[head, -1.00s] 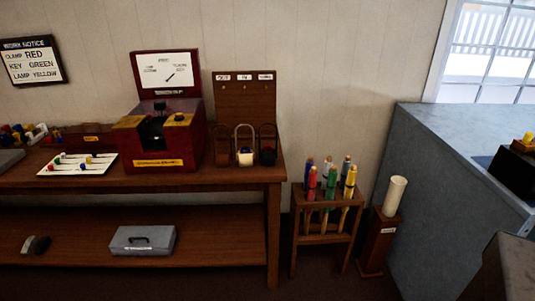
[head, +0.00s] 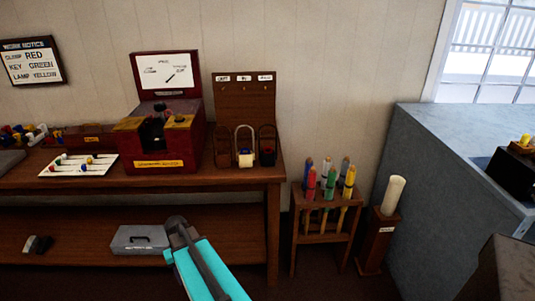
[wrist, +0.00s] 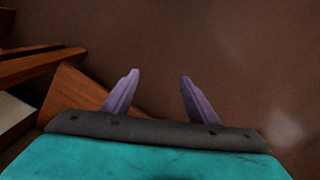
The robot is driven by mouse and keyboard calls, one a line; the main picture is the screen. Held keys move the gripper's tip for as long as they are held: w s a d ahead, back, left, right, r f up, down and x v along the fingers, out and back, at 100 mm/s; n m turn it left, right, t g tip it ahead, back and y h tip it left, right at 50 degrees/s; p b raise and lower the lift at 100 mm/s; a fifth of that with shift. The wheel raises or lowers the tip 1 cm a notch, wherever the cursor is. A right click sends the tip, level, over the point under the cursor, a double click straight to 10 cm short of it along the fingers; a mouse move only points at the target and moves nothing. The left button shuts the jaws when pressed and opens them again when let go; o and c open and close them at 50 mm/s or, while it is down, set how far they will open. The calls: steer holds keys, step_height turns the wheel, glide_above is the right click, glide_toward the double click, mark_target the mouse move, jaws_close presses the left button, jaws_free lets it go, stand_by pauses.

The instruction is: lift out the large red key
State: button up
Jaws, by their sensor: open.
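A wooden rack (head: 350,197) stands on the floor right of the bench and holds several upright rods with coloured tops. The red one (head: 311,182) is at the front left, beside a green and a yellow one; it looks like the large red key, though its shape is too small to tell. My gripper (head: 178,228) is low in front of the bench's lower shelf, left of the rack and apart from it. In the wrist view my gripper (wrist: 156,88) is open, with nothing between its two purple fingers.
The bench (head: 230,178) carries a dark red lever box (head: 190,140), a white tray (head: 105,168) with small coloured pieces, and several padlock-like items. A grey case (head: 139,239) sits on its lower shelf. A post with a white tube (head: 393,195) stands close right of the rack.

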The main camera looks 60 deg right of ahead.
steer(key=w+d+r+m+t+h+p, duration=0.1)
steer(key=d+r+m+t+h, duration=0.15)
steer(key=d+r, duration=2.15)
steer(key=s+d+r+m+h, duration=0.1)
steer(key=s+d+r, duration=0.2)
steer(key=d+r, duration=0.2)
steer(key=s+d+r+m+p, duration=0.1)
steer(key=s+d+r, duration=0.3)
steer(key=r, duration=0.6)
steer(key=s+d+r+m+t+h, duration=0.1)
steer(key=s+d+r, duration=0.3)
steer(key=d+r, duration=0.3)
steer(key=shift+d+r+m+h, duration=0.15)
steer(key=shift+r+m+h, duration=0.2)
steer(key=shift+r, duration=0.15)
steer(key=shift+w+f+p, duration=0.1)
steer(key=shift+p, duration=0.2)
steer(key=p+x, duration=0.1)
steer(key=x, duration=0.7)
steer(key=shift+f, duration=0.2)
steer(key=shift+w+d, duration=0.1)
steer(key=shift+w, duration=0.05)
